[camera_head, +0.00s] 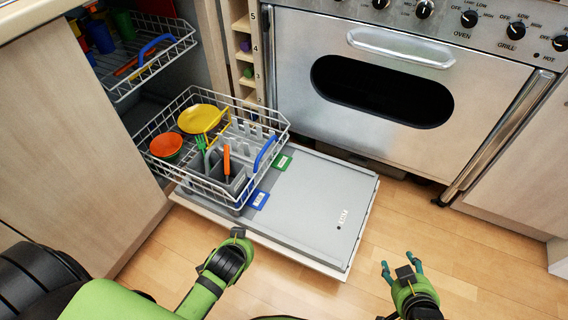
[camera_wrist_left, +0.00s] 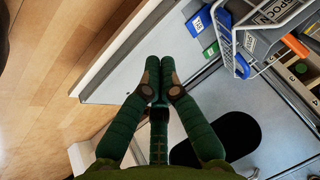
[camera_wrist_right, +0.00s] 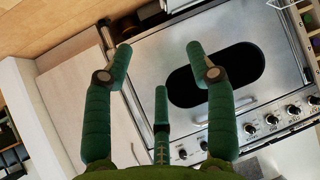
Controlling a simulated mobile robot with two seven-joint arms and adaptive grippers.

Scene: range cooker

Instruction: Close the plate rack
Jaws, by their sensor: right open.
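The lower plate rack (camera_head: 186,177) is a wire basket with a blue handle (camera_head: 265,154), pulled out over the lowered dishwasher door (camera_head: 325,195). It holds a yellow plate (camera_head: 203,119), an orange-red bowl (camera_head: 166,146) and a grey cutlery basket (camera_head: 229,178). Part of the rack shows in the left wrist view (camera_wrist_left: 228,47). My left gripper (camera_head: 237,233) is in front of the door's near edge; its fingertips (camera_wrist_left: 160,68) are together with nothing visible between them. My right gripper (camera_head: 403,268) is open and empty, right of the door and apart from it.
An upper wire rack (camera_head: 150,67) with a blue handle and cups is partly out above. A steel oven (camera_head: 380,90) stands behind the door. Wooden cabinet panels (camera_head: 70,150) flank the left. Wooden floor (camera_head: 460,240) is clear at right.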

